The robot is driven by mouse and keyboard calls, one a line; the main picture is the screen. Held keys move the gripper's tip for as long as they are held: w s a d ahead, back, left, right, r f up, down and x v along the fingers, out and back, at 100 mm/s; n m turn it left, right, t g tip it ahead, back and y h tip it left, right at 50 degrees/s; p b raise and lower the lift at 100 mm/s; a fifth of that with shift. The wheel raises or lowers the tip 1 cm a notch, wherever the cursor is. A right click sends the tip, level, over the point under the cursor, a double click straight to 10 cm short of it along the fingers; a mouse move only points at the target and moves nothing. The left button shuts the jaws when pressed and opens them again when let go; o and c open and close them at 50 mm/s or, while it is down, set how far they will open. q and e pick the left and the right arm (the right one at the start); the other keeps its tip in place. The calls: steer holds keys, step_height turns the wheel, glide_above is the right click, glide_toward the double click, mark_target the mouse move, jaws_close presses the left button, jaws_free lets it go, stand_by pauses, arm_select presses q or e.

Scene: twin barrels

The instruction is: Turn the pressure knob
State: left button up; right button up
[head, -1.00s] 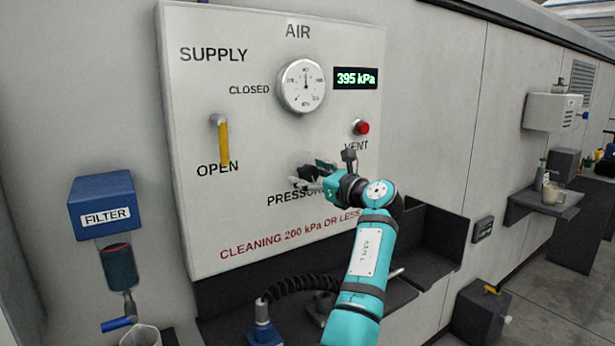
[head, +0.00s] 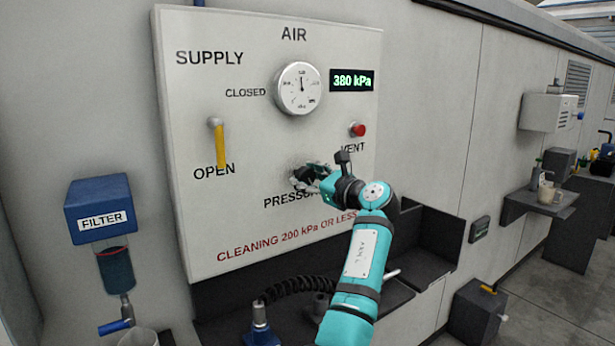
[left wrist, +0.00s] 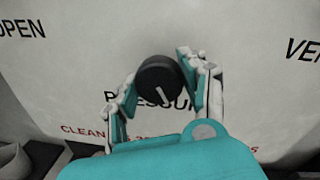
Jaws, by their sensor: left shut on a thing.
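The black pressure knob (left wrist: 160,82) with a white pointer line sits on the white air panel (head: 190,120) above the word PRESSURE. My left gripper (head: 308,176) reaches the knob from the right and hides most of it in the head view. In the left wrist view its fingers (left wrist: 157,88) are on either side of the knob, shut on it. The digital display (head: 352,80) reads 380 kPa, and the round gauge (head: 298,89) is above the knob. My right gripper is not in view.
A yellow supply lever (head: 220,146) points down towards OPEN. A red vent button (head: 357,130) is just above my gripper's wrist. A blue filter (head: 100,208) hangs at the left, and a dark open tray (head: 425,240) is below the panel.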

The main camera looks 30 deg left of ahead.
arm_select(q)
steer(key=shift+r+n+p, duration=0.1)
steer(key=shift+n+p, duration=0.25)
steer(key=shift+n, duration=0.85)
steer(key=n, duration=0.2)
steer(key=shift+n, duration=0.3)
steer(key=n, duration=0.3)
steer(key=shift+h, duration=0.4)
steer(key=n, duration=0.3)
steer(key=shift+b, duration=0.35)
steer(key=n+t+b, duration=0.1)
steer(key=n+b, duration=0.1)
steer(key=n, duration=0.3)
steer(key=shift+h, duration=0.3)
steer(key=n+b, duration=0.2)
steer(key=n, duration=0.2)
steer(key=shift+t, duration=0.3)
steer(key=shift+n, duration=0.3)
